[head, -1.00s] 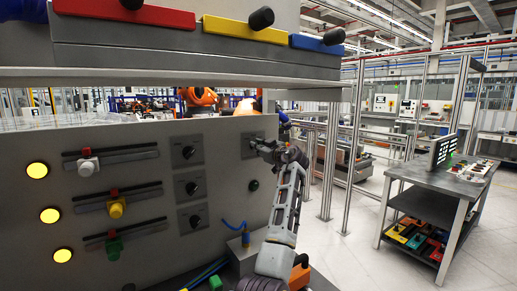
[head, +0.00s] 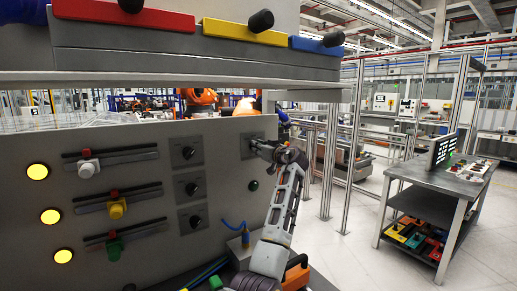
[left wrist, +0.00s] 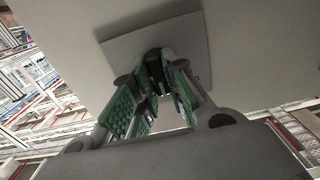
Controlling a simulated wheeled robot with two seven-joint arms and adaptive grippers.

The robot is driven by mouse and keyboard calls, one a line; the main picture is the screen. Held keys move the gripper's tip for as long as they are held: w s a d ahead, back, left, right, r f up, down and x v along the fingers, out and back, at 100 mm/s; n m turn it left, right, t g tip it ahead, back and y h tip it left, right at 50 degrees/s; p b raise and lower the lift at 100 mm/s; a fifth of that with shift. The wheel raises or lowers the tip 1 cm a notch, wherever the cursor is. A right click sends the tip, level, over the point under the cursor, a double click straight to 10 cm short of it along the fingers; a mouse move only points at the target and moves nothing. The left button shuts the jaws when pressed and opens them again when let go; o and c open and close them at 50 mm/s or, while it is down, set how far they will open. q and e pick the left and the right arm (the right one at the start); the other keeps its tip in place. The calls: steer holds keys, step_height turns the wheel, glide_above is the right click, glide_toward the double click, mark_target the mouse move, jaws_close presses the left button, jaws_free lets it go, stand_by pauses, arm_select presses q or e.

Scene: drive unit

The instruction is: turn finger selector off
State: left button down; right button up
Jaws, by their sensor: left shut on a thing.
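The grey panel carries a square plate (head: 245,153) at its upper right. My left gripper (head: 256,146) is at this plate and largely covers the selector there. In the left wrist view the plate (left wrist: 190,42) fills the upper middle, with a dark selector knob (left wrist: 154,80) in front of it. The green-padded fingers of my left gripper (left wrist: 155,97) are shut on this knob, one on each side. The knob's exact angle is hard to tell. My right gripper is not in view.
Three black rotary knobs stand in a column left of my gripper, the top one (head: 188,153) nearest. Three sliders and lit yellow lamps (head: 50,216) are farther left. A dark button (head: 253,185) sits below the gripper. A shelf (head: 200,75) overhangs the panel.

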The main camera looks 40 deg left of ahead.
arm_select(q)
steer(key=shift+r, duration=0.1)
steer(key=c, duration=1.5)
jaws_free()
steer(key=shift+o, duration=0.3)
steer(key=v, duration=1.2)
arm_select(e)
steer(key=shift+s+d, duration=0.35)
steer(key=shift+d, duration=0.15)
